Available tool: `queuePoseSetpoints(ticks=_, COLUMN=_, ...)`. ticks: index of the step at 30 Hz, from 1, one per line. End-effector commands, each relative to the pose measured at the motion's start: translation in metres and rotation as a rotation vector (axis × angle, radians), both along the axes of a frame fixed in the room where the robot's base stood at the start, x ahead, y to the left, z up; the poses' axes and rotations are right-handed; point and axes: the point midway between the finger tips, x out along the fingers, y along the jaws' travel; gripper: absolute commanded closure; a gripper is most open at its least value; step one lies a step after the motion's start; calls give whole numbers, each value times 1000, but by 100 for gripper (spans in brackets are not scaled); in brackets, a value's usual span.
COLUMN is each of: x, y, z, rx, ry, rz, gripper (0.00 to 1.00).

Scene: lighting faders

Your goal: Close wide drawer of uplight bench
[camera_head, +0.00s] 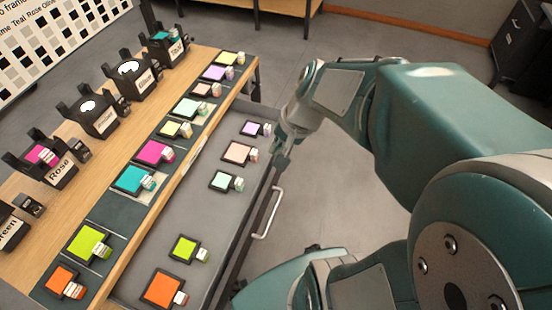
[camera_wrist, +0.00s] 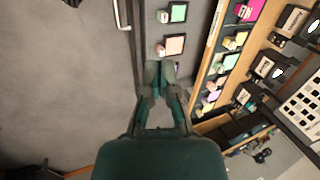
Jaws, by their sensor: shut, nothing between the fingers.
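The wide drawer (camera_head: 207,214) of the uplight bench (camera_head: 150,110) is pulled out towards me in the head view, with framed colour gels lying in it. Its pale bar handle (camera_head: 270,214) is on the front face. My gripper (camera_head: 281,160) is at the far part of the drawer's front edge, beyond the handle. In the wrist view my gripper (camera_wrist: 160,66) is shut and empty, its tips over or against the drawer's front edge. I cannot tell whether they touch. The handle (camera_wrist: 122,14) shows at the top of the wrist view.
The bench top holds a row of colour gels (camera_head: 155,152) and black lamp holders (camera_head: 100,115) with name labels. A swatch board (camera_head: 60,40) stands behind them. Grey floor (camera_head: 330,190) is clear in front of the drawer. A dark cabinet (camera_head: 518,45) stands at the far right.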

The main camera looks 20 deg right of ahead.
Motion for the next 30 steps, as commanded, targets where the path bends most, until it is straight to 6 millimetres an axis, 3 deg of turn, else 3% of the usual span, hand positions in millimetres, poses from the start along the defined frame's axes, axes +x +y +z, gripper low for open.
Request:
queuePoseSetpoints(ticks=9, x=35, y=-45, z=-72, rx=315, ry=184, rz=-464, gripper=100)
queuePoseSetpoints(ticks=15, x=47, y=-81, z=-123, rx=499, ry=281, rz=-776, gripper=100)
queuePoseSetpoints(ticks=24, x=42, y=-135, z=-207, rx=748, ry=408, rz=-1248, gripper=100)
queuePoseSetpoints(ticks=30, x=35, y=-152, z=-237, rx=824, ry=443, rz=-1406, gripper=100)
